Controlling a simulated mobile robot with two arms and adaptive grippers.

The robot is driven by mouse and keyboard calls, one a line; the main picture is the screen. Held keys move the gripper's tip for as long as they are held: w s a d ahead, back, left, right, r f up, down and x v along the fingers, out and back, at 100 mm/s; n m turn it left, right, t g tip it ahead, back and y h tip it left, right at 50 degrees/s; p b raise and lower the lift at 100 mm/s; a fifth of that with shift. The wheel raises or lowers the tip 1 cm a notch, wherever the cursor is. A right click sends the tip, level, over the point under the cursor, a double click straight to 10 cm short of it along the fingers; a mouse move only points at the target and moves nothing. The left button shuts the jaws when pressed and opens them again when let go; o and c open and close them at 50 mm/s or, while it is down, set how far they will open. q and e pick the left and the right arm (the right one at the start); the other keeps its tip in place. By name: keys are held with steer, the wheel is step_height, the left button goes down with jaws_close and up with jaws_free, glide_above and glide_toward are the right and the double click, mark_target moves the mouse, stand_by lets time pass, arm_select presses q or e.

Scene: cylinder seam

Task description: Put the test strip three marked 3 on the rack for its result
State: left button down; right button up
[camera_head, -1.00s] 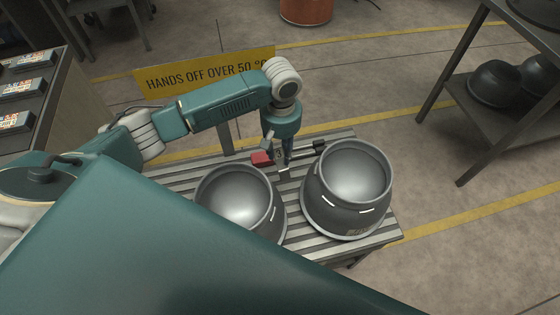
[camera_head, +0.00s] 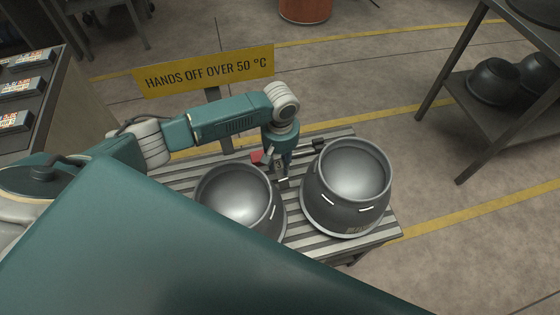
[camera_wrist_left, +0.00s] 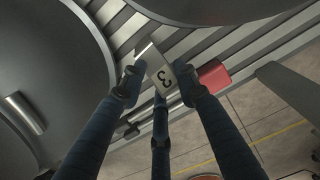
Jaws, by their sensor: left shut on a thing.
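Test strip three (camera_wrist_left: 157,60) is a pale, narrow strip with a dark 3 on a white patch. In the left wrist view it lies between the fingers of my left gripper (camera_wrist_left: 160,85), which is shut on it. In the head view my left gripper (camera_head: 281,170) points down between two grey metal vessels, low over the slatted table; the strip shows there only as a small pale bit. I cannot tell whether the strip touches the slats. On the left bench, black holders (camera_head: 20,88) with coloured labels may be the rack. My right gripper is not in view.
The left vessel (camera_head: 240,195) and right vessel (camera_head: 347,188) stand close on either side of the gripper on the slatted table (camera_head: 386,235). A red-ended tool (camera_head: 257,157) lies just behind. A yellow sign (camera_head: 205,72) reads "HANDS OFF OVER 50 °C".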

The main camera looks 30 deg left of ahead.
arm_select(q)
steer(key=shift+s+f, duration=0.25)
steer(key=shift+f, duration=0.25)
steer(key=c, duration=1.4)
jaws_free()
steer(key=shift+f, duration=0.1)
steer(key=shift+o, duration=0.6)
steer(key=shift+w, duration=0.2)
